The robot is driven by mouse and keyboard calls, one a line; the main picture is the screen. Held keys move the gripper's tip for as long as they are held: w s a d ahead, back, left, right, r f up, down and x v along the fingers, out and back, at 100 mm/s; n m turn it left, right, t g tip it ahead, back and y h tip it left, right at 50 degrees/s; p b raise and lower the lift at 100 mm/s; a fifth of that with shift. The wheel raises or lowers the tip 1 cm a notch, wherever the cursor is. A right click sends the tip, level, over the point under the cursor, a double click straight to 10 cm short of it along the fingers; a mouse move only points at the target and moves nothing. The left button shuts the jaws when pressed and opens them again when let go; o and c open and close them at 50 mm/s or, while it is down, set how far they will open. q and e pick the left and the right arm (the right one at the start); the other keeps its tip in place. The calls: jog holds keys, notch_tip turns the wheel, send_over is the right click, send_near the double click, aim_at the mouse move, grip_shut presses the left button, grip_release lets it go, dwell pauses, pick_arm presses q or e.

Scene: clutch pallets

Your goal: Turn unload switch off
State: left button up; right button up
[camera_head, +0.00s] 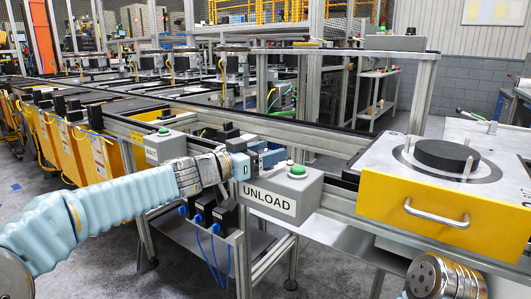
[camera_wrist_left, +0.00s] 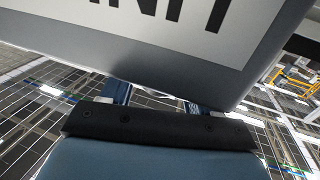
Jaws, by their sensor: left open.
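The unload switch is a grey box (camera_head: 309,190) with a white "UNLOAD" label on its front and a round green button (camera_head: 297,170) on top. It stands on the frame rail in the middle of the head view. My left gripper (camera_head: 268,158) is open, just left of the button and behind the box's upper left edge. Its fingertips are partly hidden, and contact with the button cannot be told. In the left wrist view, the open gripper (camera_wrist_left: 158,98) is below a large grey box (camera_wrist_left: 170,62) with cut-off black lettering. No button shows there.
Another grey labelled box (camera_head: 165,147) with a green button stands to the left. At right, a yellow-fronted pallet drawer (camera_head: 415,215) with a handle carries a black disc (camera_head: 446,155). Conveyor rails run behind the switch. My right arm (camera_head: 445,279) shows at lower right.

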pick_arm(q)
jog(key=shift+c, duration=0.2)
